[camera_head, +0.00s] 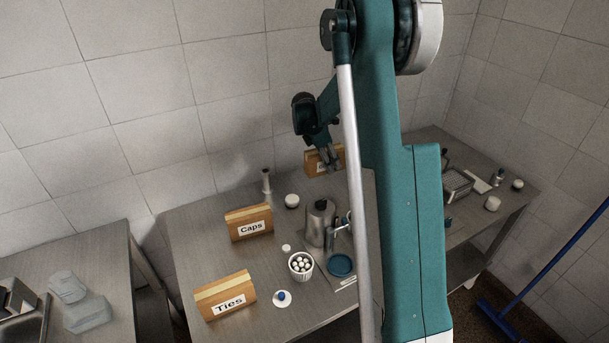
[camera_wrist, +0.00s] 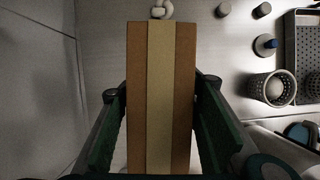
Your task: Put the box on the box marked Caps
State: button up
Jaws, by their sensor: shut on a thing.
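A wooden box (camera_head: 312,164) with a lighter stripe and a white label is at the back of the table, partly covered by my gripper (camera_head: 329,158). In the wrist view the box (camera_wrist: 160,70) stands between both fingers, and my gripper (camera_wrist: 160,97) is shut on its sides. I cannot tell whether it touches the table. Its label is too hidden to read. The box marked Caps (camera_head: 249,222) stands upright on the table, to the left and nearer the front. Its top looks clear.
A similar box marked Ties (camera_head: 226,297) stands at the front left. A metal pot (camera_head: 320,224), a white cup of balls (camera_head: 301,266) and a teal dish (camera_head: 341,265) are right of Caps. A white jar (camera_head: 292,201) and a slim bottle (camera_head: 266,181) stand behind it.

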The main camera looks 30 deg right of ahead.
jog(key=s+a+r+p, duration=0.1)
jog(key=a+r+p, duration=0.15)
jog(key=a, duration=0.75)
jog(key=s+a+r+p, duration=0.1)
jog(key=a+r+p, duration=0.15)
jog(key=a, duration=0.75)
notch_tip(320, 180, up, 5)
jog(key=n+p, duration=0.1)
jog(key=p, duration=0.1)
send_over(258, 209)
jog(key=a, duration=0.2)
jog(key=shift+d+r, duration=0.1)
jog(key=shift+d, duration=0.1)
jog(key=shift+f, duration=2.95)
jog(key=shift+f+p, duration=0.3)
jog(key=shift+f, duration=1.8)
jog(key=shift+f, duration=0.15)
